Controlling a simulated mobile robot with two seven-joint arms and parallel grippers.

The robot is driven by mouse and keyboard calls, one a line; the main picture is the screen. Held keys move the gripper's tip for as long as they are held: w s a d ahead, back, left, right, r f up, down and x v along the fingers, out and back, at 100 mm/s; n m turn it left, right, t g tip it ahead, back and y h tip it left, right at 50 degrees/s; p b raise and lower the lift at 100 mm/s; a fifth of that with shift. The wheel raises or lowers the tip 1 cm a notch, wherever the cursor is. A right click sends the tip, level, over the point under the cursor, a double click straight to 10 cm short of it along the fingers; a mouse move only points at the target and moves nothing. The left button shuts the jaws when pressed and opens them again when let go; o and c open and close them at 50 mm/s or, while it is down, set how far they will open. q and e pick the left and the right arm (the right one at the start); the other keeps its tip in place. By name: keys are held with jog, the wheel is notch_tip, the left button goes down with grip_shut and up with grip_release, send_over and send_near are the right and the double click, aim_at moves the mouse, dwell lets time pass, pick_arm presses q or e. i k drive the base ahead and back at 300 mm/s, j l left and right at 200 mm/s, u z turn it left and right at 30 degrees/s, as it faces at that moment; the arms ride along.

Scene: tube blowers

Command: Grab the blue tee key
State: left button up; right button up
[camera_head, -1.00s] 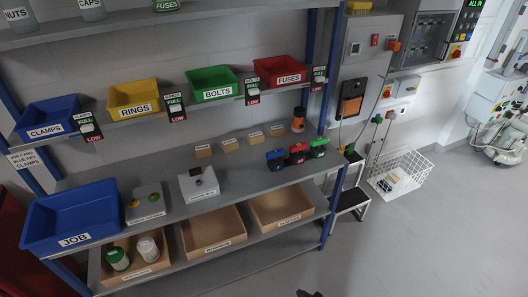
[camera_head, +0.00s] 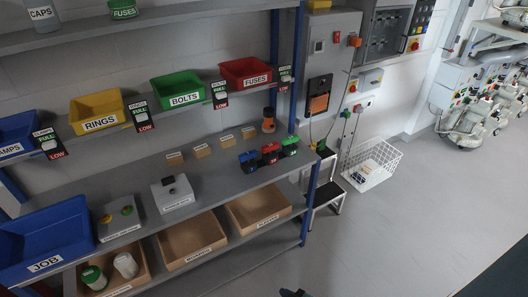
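No blue tee key can be made out for certain. A small blue block-like item (camera_head: 248,161) stands on the middle shelf, beside a red one (camera_head: 270,154) and a green one (camera_head: 289,147). They are too small to tell whether any is a tee key or holds one. Neither of my grippers can be made out. A small dark shape shows at the bottom edge, too cut off to identify.
Blue JOB bin (camera_head: 45,240) and CLAMPS bin (camera_head: 18,135) are at left. Yellow RINGS (camera_head: 98,110), green BOLTS (camera_head: 178,87) and red FUSES (camera_head: 246,72) bins line the upper shelf. A black step stool (camera_head: 326,196) and white wire basket (camera_head: 371,163) stand right of the shelving. Floor at lower right is mostly clear.

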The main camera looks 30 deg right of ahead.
aim_at(248, 156)
jog(key=i+l, duration=0.1)
jog(key=l, duration=0.3)
jog(key=i+l, duration=0.1)
jog(key=l, duration=0.75)
jog(key=i+l, duration=0.15)
jog(key=l, duration=0.25)
